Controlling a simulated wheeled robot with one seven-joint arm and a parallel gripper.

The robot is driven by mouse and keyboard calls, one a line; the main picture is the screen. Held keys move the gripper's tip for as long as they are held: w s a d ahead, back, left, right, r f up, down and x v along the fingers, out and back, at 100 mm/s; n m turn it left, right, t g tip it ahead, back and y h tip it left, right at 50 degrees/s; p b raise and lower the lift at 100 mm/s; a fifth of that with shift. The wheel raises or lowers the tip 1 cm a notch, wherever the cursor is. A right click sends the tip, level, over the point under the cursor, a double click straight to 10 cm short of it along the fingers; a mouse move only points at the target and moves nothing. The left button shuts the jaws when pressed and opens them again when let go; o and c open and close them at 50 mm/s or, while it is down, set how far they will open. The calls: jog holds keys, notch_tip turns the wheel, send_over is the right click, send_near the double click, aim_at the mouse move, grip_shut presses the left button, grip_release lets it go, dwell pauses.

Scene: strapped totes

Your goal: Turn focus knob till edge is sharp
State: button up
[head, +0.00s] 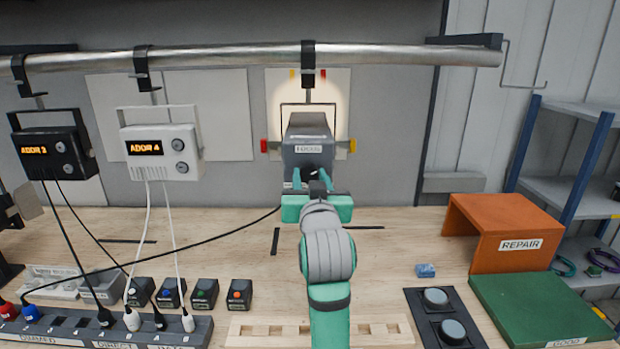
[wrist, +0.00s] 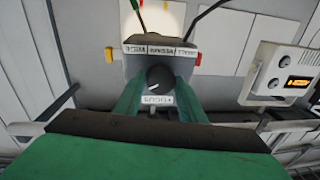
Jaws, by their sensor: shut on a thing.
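The lamp (head: 307,128) is a dark grey fixture hung from the overhead pipe, with red and yellow tabs at its sides. Its focus knob (wrist: 159,77) is black and round with a pale pointer mark, above an inverted FOCUS label (wrist: 157,100) in the wrist view. My gripper (head: 314,180) is at the lamp's near face; in the wrist view its green fingers (wrist: 160,88) stand on both sides of the knob, shut on it. The arm hides the knob's lower part in the head view. A warm light spot (head: 337,92) lies on the wall panel behind; its edge looks soft.
The metal pipe (head: 220,57) runs across the top. Two display boxes, ADDR 3 (head: 50,146) and ADDR 4 (head: 160,146), hang at left with cables. An orange REPAIR stand (head: 505,225) and green board (head: 540,308) are at right. The bench near the lamp is mostly clear.

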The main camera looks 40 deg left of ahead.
jog(key=o, duration=1)
jog(key=shift+o, duration=0.2)
jog(key=v, duration=1)
jog(key=shift+s+d, duration=0.2)
jog(key=shift+s, duration=0.1)
